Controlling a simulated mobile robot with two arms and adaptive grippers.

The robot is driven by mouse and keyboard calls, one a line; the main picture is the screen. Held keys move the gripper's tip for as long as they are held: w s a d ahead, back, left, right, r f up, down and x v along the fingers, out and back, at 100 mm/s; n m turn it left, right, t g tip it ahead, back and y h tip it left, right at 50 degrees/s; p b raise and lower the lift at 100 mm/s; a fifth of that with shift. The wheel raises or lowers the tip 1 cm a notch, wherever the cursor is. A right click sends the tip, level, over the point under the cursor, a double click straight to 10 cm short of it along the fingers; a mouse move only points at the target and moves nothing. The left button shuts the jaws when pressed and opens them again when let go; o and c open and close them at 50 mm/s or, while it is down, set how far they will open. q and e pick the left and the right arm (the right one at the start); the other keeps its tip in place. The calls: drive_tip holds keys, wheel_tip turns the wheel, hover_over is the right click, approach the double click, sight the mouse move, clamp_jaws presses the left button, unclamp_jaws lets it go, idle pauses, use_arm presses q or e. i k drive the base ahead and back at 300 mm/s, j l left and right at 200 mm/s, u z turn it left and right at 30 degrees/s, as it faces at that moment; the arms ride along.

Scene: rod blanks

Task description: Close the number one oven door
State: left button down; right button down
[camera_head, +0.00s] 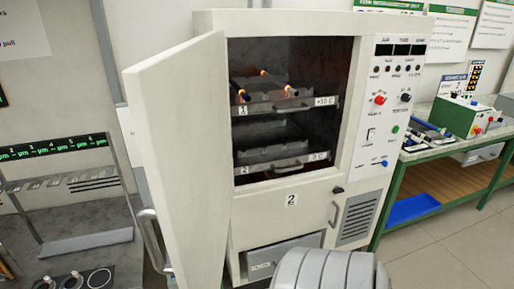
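A cream oven cabinet (295,207) stands in the middle of the head view. A tall oven door (185,130) stands wide open, swung out to the left, with a metal handle (150,240) low on its left side. The open chamber holds an upper tray (280,106) labelled 1 and a lower tray (285,165) labelled 2. Rods with glowing orange ends (290,91) lie on the upper tray. Neither of my grippers is in view.
A control panel (390,110) is right of the chamber. A closed drawer (280,257) is below. A green-framed bench (450,160) with a green box (465,117) stands right. A grey rack (75,190) stands left, close to the open door. Floor (460,240) at right is clear.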

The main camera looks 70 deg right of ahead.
sight(178, 97)
drive_tip(key=i+z, duration=0.15)
drive_tip(key=z, duration=0.35)
drive_tip(key=i+z, duration=0.1)
drive_tip(key=z, duration=0.35)
drive_tip(key=i+j+z, duration=0.1)
drive_tip(key=z, duration=0.4)
drive_tip(key=i+j+z, duration=0.1)
drive_tip(key=z, duration=0.35)
drive_tip(key=i+j+z, duration=0.2)
drive_tip(key=z, duration=0.15)
drive_tip(key=i+j+z, duration=0.15)
drive_tip(key=j+z, duration=0.2)
